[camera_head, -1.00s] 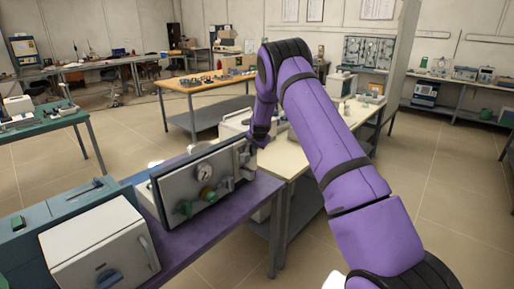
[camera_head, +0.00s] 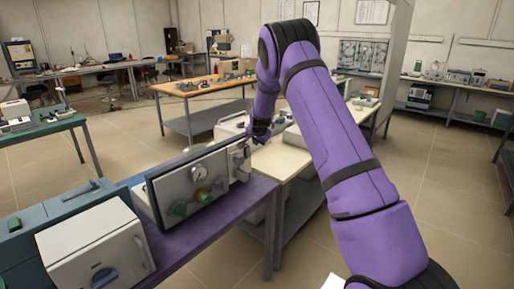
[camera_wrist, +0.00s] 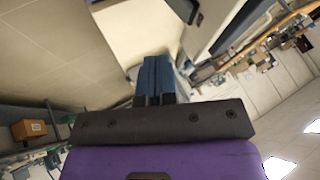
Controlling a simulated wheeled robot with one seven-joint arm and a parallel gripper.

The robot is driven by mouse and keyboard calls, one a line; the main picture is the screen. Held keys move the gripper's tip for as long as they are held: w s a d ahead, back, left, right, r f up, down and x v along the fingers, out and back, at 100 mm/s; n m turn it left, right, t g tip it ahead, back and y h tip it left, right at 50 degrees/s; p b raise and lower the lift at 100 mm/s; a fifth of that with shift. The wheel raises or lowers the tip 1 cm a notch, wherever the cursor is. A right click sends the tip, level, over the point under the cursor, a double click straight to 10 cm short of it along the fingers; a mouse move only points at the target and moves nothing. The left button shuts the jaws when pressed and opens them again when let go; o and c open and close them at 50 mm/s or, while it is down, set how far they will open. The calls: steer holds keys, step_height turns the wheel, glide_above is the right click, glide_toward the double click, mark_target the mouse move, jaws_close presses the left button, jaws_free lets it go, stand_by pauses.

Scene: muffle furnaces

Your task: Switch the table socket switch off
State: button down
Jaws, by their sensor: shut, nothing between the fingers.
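I cannot make out the table socket switch in either view. My gripper (camera_head: 258,133) hangs near the right end of this panel in the head view, small and dark, so contact cannot be told. In the wrist view its blue fingers (camera_wrist: 156,68) are together with nothing held. Pale surfaces lie beyond the fingertips there.
A white box furnace (camera_head: 90,250) with a blue knob stands at the front left. A cream-topped bench (camera_head: 278,160) with white equipment stands behind the purple table. Another bench (camera_head: 205,85) is farther back. Open floor (camera_head: 440,190) lies to the right.

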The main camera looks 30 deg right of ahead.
steer(key=shift+w+a+v, duration=0.1)
steer(key=shift+w+v, duration=0.05)
steer(key=shift+v, duration=0.9)
steer(key=shift+w+a+v, duration=0.15)
steer(key=shift+w+v, duration=0.05)
steer(key=shift+v, duration=0.9)
steer(key=shift+r, duration=0.15)
steer(key=s+a+r+n+y, duration=0.1)
steer(key=s+a+r+n, duration=0.1)
steer(key=s+a+r, duration=0.4)
steer(key=s+a+r+n+y, duration=0.1)
steer(key=s+a+r+n, duration=0.1)
steer(key=s+r, duration=0.65)
steer(key=s+a+r+n, duration=0.2)
steer(key=s+a+r, duration=0.2)
steer(key=s+r, duration=0.4)
steer(key=s+a+n, duration=0.3)
steer(key=s, duration=1.2)
steer(key=s+a+n+g, duration=0.1)
steer(key=s+a+n, duration=0.2)
steer(key=s, duration=1.3)
steer(key=shift+s+a+f+y, duration=0.2)
steer(key=shift+s+a+y, duration=0.1)
steer(key=shift+a, duration=0.15)
